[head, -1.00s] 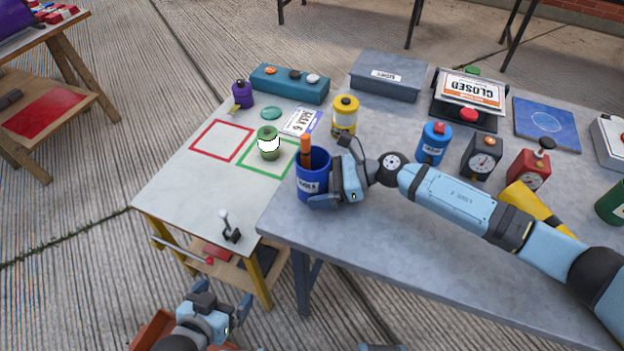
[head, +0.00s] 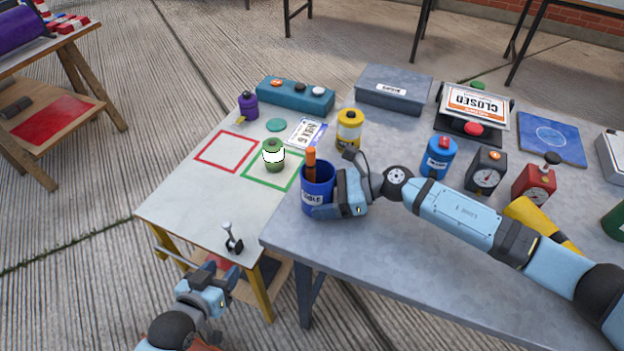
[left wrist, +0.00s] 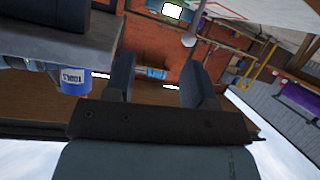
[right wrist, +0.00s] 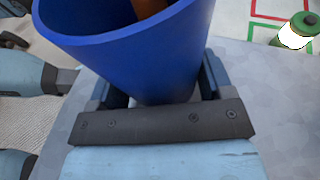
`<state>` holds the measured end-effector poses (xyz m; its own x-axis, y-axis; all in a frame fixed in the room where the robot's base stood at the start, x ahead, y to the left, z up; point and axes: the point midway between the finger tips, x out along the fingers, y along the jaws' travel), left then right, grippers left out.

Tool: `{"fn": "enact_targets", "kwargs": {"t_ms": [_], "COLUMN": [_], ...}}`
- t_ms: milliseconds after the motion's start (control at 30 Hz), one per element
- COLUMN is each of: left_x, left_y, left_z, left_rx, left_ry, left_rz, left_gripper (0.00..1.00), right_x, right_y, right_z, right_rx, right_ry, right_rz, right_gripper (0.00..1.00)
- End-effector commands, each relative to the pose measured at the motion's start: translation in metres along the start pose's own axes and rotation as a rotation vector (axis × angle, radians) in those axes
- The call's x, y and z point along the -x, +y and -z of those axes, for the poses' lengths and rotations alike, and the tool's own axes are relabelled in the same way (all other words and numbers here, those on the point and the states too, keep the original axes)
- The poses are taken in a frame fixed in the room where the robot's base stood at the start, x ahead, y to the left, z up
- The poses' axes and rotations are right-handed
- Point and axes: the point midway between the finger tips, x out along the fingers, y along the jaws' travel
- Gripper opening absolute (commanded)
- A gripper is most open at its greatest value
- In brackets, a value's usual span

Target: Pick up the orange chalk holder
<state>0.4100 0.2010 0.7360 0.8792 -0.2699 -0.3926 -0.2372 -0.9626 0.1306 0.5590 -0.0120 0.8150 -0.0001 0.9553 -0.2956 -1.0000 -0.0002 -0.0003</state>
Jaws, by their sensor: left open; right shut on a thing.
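The orange chalk holder (head: 311,158) stands upright in a labelled blue cup (head: 318,196), its lower part hidden inside. The cup is at the left edge of the grey table. My right gripper (head: 338,200) is shut on the cup's side. In the right wrist view the cup (right wrist: 130,55) fills the space between the fingers, and a piece of the orange holder (right wrist: 148,9) shows inside it. My left gripper (head: 222,283) is open and empty, low in front of the small table, away from the cup. Its spread fingers also show in the left wrist view (left wrist: 160,80).
The small light table carries a green canister (head: 273,160), red and green outlined squares and a lever (head: 231,240) near its front edge. On the grey table (head: 400,245) stand yellow (head: 348,130) and blue (head: 437,158) canisters and a dial box (head: 486,172).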

Motion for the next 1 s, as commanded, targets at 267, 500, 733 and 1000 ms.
{"fn": "enact_targets", "kwargs": {"t_ms": [267, 500, 733, 1000], "left_x": [-0.074, -0.092, -0.066, -0.019], "left_y": [-0.043, 0.017, 0.125, 0.238], "left_z": [0.131, 0.260, 0.348, 0.373], "left_rx": [0.095, -0.049, -0.335, -0.783], "left_ry": [0.338, 0.711, 1.041, 1.253], "left_rz": [-0.063, -0.263, -0.584, -1.050], "left_gripper": [0.50, 0.50, 0.50, 0.50], "right_x": [0.000, 0.000, 0.000, 0.000], "right_y": [0.000, 0.000, 0.000, 0.000], "right_z": [-0.001, -0.001, 0.000, 0.000], "right_rx": [0.001, 0.001, 0.000, 0.000], "right_ry": [-0.001, 0.000, 0.000, 0.000], "right_rz": [0.001, 0.001, 0.000, 0.000], "right_gripper": [0.61, 0.61, 0.61, 0.61]}}
